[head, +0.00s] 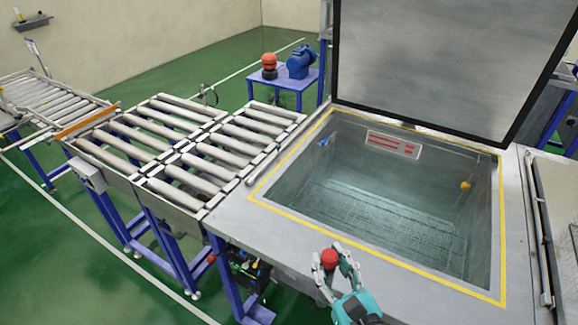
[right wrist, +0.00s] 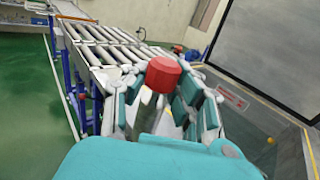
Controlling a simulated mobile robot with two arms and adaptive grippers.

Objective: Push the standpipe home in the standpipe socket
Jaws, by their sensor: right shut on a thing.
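My right gripper (head: 329,256) is at the front edge of the tank (head: 400,205), over its grey rim. It is shut on a grey pipe with a red cap (head: 329,260), which looks like the standpipe. In the right wrist view the red cap (right wrist: 163,74) stands above the fingers of the right gripper (right wrist: 165,100), and part of the grey shaft shows between them. The pipe's lower end is hidden by the gripper. I cannot make out the standpipe socket in either view. My left gripper is not in view.
The tank's lid (head: 450,60) stands open at the back. An orange ball (head: 466,185) is at the tank's right wall. A label with red lines (head: 393,144) is on the back wall. A roller conveyor (head: 190,150) adjoins on the left; a blue table (head: 285,82) stands behind.

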